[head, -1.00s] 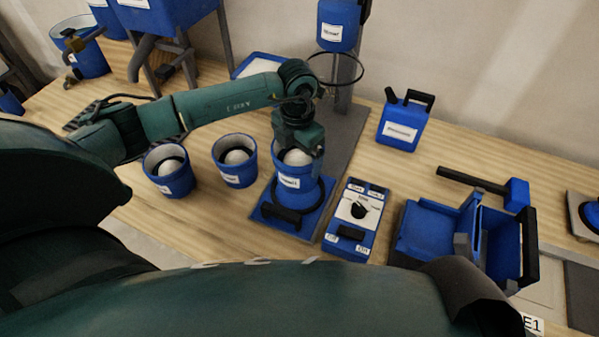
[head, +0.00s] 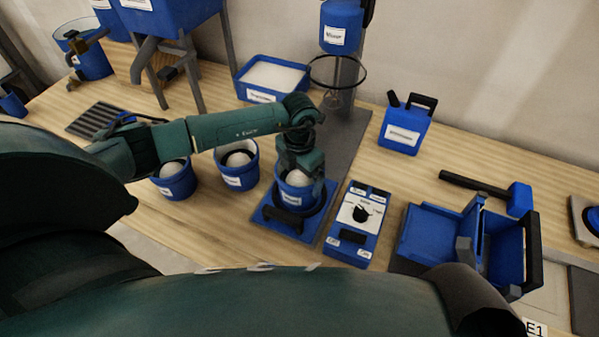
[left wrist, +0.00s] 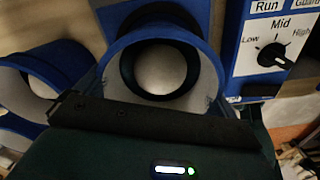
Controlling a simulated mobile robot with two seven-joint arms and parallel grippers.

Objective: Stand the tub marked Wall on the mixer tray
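The tub (head: 292,199), blue with a pale label too blurred to read surely, stands upright over the mixer tray (head: 268,222). The tray is a blue plate with a black front handle and a dark ring around the tub's foot. Whether the tub's base touches the tray is hidden. My left gripper (head: 301,176) comes from above and is shut on the tub near its rim. In the left wrist view the tub (left wrist: 203,72) shows its pale inner wall and a whitish round content, behind the dark gripper bar. My right gripper is not in view.
Two similar blue tubs (head: 174,183) (head: 236,168) stand left of the tray. A control box with a dial (head: 357,222) is close on its right. The mixer stand with a wire hoop (head: 338,70) rises behind.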

